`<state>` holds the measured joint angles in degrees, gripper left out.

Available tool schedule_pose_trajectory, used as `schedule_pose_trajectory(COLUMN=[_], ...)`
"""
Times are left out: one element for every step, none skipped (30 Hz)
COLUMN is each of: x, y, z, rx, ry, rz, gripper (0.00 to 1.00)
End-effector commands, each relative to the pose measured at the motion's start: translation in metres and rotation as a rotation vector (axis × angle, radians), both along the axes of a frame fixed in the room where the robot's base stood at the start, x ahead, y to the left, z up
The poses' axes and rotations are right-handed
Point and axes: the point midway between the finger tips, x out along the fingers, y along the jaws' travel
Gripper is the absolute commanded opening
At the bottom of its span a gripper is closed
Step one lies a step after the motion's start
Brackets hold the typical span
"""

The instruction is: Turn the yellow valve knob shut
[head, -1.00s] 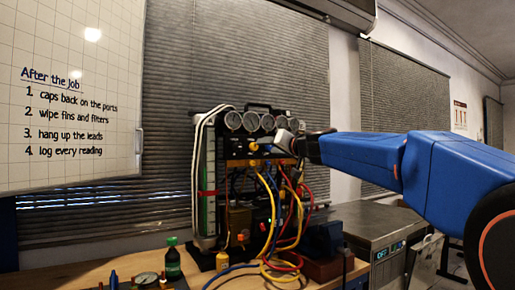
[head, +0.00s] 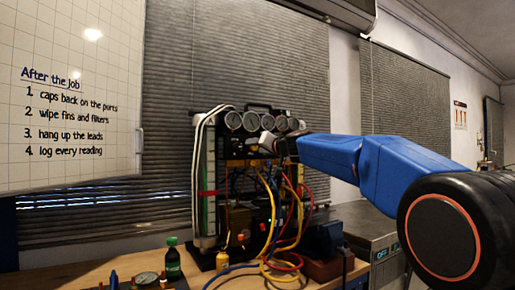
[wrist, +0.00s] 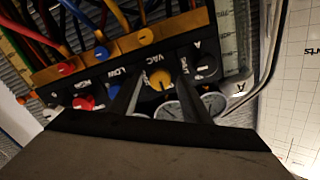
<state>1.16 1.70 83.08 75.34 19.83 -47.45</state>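The yellow valve knob (wrist: 160,79) is on the black panel beside the VAC label in the wrist view. My gripper (wrist: 160,92) is open, with one dark finger on each side of the knob. I cannot tell whether either finger touches it. In the head view my gripper (head: 268,143) is at the front of the gauge rig (head: 205,165), below the gauges, and the yellow knob cannot be made out there.
A blue knob (wrist: 113,92) and a red knob (wrist: 83,103) sit left of the yellow one. Yellow, blue and red hoses (head: 268,215) hang from the rig.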

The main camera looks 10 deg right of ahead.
Motion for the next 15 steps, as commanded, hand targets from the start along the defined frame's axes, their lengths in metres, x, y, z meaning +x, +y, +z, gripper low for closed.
schedule_pose_trajectory(x=[-0.0001, -0.0001, -0.0002, -0.0002, -0.0002, -0.0002, -0.0002, -0.0003, -0.0003, -0.0003, -0.0003, -0.0002, -0.0002, -0.0002, -0.0002], y=[-0.0001, -0.0001, -0.0001, -0.0001, -0.0001, -0.0001, -0.0001, -0.0002, -0.0002, -0.0002, -0.0002, -0.0002, -0.0003, -0.0002, -0.0003], z=[0.0, 0.0, 0.0, 0.0, 0.0, 0.0, 0.0, 0.0, 0.0, 0.0, 0.0, -0.0002, -0.0001, -0.0002, -0.0001], rx=[0.0, 0.0, 0.0, 0.0, 0.0, 0.0, 0.0, 0.001, 0.002, 0.004, 0.007, 0.013, 0.019, 0.026, 0.037], ry=[0.0, 0.0, 0.0, 0.0, 0.0, 0.0, 0.0, 0.0, 0.001, 0.001, 0.002, 0.004, 0.006, 0.008, 0.012], rz=[0.0, 0.0, 0.0, 0.0, 0.0, 0.0, 0.0, 0.0, 0.0, 0.0, 0.0, 0.0, 0.0, 0.0, 0.0], gripper=[0.31, 0.23, 0.14, 0.07, 0.04, 0.04, 0.04, 0.04, 0.04, 0.04, 0.04, 0.04, 0.04, 0.04, 0.04])
